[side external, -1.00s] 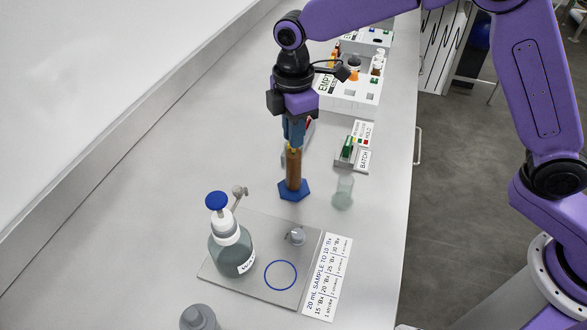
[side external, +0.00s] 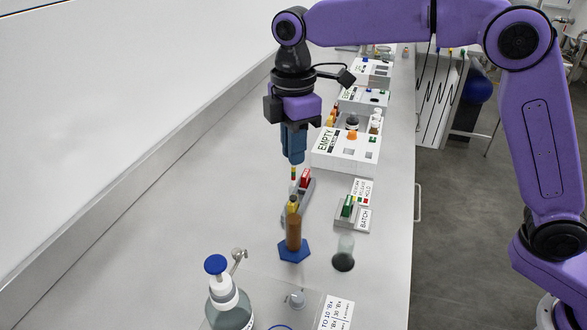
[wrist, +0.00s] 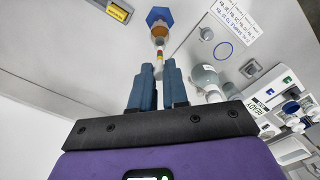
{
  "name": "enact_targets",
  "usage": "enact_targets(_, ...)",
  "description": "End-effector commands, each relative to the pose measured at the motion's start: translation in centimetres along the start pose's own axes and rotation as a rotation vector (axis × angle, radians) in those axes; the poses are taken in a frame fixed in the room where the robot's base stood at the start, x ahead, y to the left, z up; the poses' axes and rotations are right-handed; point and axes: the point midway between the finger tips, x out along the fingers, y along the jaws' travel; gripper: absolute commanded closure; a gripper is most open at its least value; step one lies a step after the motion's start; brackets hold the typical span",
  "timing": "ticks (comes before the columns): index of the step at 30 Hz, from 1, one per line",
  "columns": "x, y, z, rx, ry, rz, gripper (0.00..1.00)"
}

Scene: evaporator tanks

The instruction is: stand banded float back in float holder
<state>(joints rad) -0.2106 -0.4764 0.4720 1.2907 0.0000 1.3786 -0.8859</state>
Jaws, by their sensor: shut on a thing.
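My gripper (side external: 293,158) is shut on the top of the banded float (side external: 293,175), a thin upright stem with coloured bands. The float hangs below the fingers, and its lower part is at the mouth of an amber-filled cylinder (side external: 293,233) on a blue six-sided base (side external: 294,252). How much of it is still inside is hard to tell. In the wrist view the stem (wrist: 158,70) runs from between the fingertips towards the cylinder and blue base (wrist: 159,16). A grey stand with a red block (side external: 305,180) is just behind; I cannot tell whether it is the float holder.
A BATCH rack (side external: 352,214) with green pieces and a small glass (side external: 344,255) stand to the right. A white EMPTY box (side external: 345,150) is behind. A blue-capped bottle (side external: 228,305) is in front. The bench on the left is clear.

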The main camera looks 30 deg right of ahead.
Motion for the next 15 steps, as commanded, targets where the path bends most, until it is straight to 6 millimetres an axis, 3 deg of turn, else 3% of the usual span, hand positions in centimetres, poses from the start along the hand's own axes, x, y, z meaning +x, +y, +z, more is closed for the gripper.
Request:
enact_targets(6, -4.3, 0.1, 0.0, 0.001, 0.003, 0.003, 1.0)
enact_targets(15, -6.8, 0.0, 0.0, 0.001, 0.0, 0.001, 1.0)
